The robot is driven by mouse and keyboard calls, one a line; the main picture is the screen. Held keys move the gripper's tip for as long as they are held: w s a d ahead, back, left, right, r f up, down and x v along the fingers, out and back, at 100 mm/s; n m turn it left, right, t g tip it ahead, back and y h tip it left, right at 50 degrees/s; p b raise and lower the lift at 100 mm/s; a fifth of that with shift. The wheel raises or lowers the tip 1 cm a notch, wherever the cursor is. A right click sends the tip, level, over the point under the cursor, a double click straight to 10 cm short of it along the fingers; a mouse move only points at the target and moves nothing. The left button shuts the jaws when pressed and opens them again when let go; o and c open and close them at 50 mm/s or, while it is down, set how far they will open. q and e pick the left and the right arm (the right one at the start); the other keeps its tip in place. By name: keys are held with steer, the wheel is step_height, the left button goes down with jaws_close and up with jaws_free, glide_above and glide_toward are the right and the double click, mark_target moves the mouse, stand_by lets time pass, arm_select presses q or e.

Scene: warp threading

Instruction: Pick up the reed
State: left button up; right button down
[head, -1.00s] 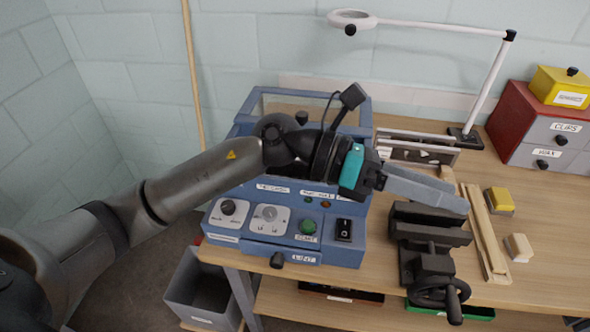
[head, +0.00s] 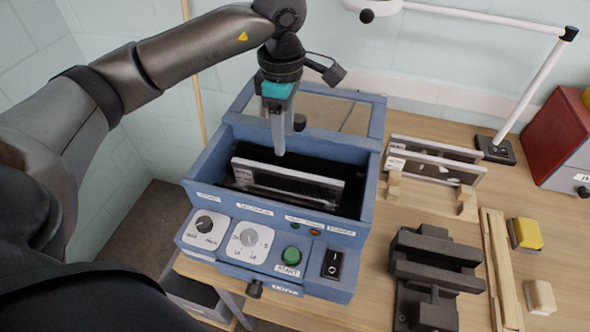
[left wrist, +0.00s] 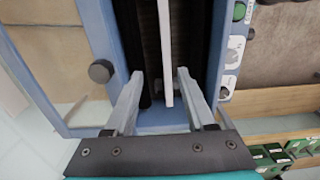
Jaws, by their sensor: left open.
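A reed (head: 285,187), a long dark panel with a pale frame, stands on edge inside the open tank of the blue machine (head: 262,235). My left gripper (head: 278,150) points down over the tank, at the reed's upper edge. In the left wrist view the open fingers of my left gripper (left wrist: 160,76) stand either side of the reed's pale edge (left wrist: 166,50), with gaps on both sides. Nothing is held. The reed's lower part is hidden in the dark tank. My right gripper is not in view.
Framed panels (head: 432,160) stand in a wooden rack (head: 465,205) right of the machine. A black vise (head: 435,265), wooden strips (head: 500,265), a yellow block (head: 526,233) and a lamp stand (head: 525,90) are further right.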

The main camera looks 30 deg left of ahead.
mark_target(285, 169)
arm_select(q)
steer(key=f, duration=0.3)
steer(key=s+f, duration=0.1)
steer(key=f, duration=0.1)
steer(key=shift+d+f, duration=0.1)
steer(key=shift+f, duration=0.15)
step_height(285, 169, down, 4)
steer(key=shift+w+r, duration=0.15)
steer(key=shift+r, duration=0.05)
steer(key=shift+f, duration=0.45)
steer(key=f, duration=0.3)
steer(key=shift+s+d+f, duration=0.25)
steer(key=shift+d+f, duration=0.05)
steer(key=shift+f, duration=0.5)
steer(key=shift+c, duration=1.3)
steer(key=shift+w, duration=0.1)
jaws_close()
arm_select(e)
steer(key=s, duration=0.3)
